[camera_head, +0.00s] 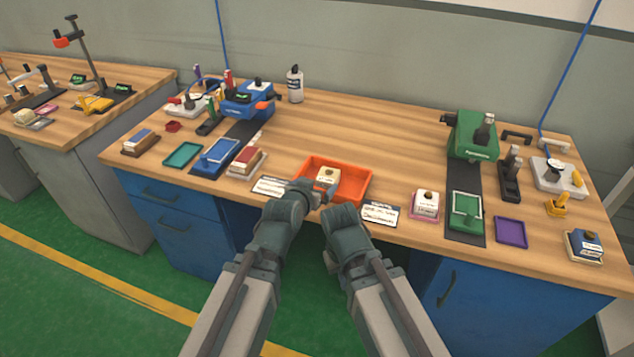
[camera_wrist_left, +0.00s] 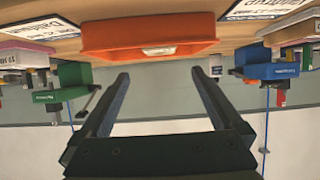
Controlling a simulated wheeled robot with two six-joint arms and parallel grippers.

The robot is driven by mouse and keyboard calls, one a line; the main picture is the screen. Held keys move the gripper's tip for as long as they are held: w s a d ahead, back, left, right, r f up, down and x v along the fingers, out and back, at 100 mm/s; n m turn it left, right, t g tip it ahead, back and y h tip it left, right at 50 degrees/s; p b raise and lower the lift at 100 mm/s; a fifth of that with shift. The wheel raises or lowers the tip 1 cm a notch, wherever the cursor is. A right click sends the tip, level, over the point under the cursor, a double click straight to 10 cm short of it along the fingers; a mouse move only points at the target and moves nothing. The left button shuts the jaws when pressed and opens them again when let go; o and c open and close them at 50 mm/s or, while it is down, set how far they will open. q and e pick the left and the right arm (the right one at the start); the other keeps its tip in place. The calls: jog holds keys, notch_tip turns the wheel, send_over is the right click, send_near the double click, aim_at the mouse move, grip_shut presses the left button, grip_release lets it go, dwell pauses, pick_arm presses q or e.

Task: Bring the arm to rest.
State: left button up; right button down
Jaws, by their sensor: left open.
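My left gripper (camera_head: 308,190) is at the front edge of the bench, in front of the orange tray (camera_head: 355,183). In the left wrist view its two fingers (camera_wrist_left: 161,76) are spread wide with nothing between them. The tray also shows upside down in that view (camera_wrist_left: 145,32), beyond the fingertips. A pale block with a dark knob (camera_head: 327,176) sits in the tray. My right gripper (camera_head: 343,216) is lower, close beside the left one at the bench's front edge. Its fingers are hidden, so its opening does not show.
White label cards (camera_head: 380,215) lie on both sides of the tray. A blue device (camera_head: 249,98) stands on the left, a green device (camera_head: 474,135) on the right. A pink-based block (camera_head: 426,205) is right of the cards. The bench middle behind the tray is clear.

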dwell(0.3)
pick_arm(q)
jog(key=shift+f, duration=0.1)
jog(key=s+a+f+n+g+y, duration=0.3)
jog(key=s+a+f+g+y, duration=0.1)
jog(key=s+a+f+g, duration=0.9)
jog(key=s+d+r+m+p, duration=0.1)
jog(key=s+d+r+p, duration=0.2)
jog(key=d+r+p, duration=0.1)
jog(key=s+d+r+m+y+p, duration=0.1)
jog(key=s+d+r+m+p, duration=0.1)
jog(key=s+d+r+p, duration=0.2)
notch_tip(320, 180, up, 4)
jog(key=p, duration=0.2)
jog(key=shift+s+d+f+t+p, duration=0.2)
jog(key=shift+s+t+p, duration=0.05)
jog(key=shift+t+p, duration=0.1)
jog(key=shift+c, duration=0.2)
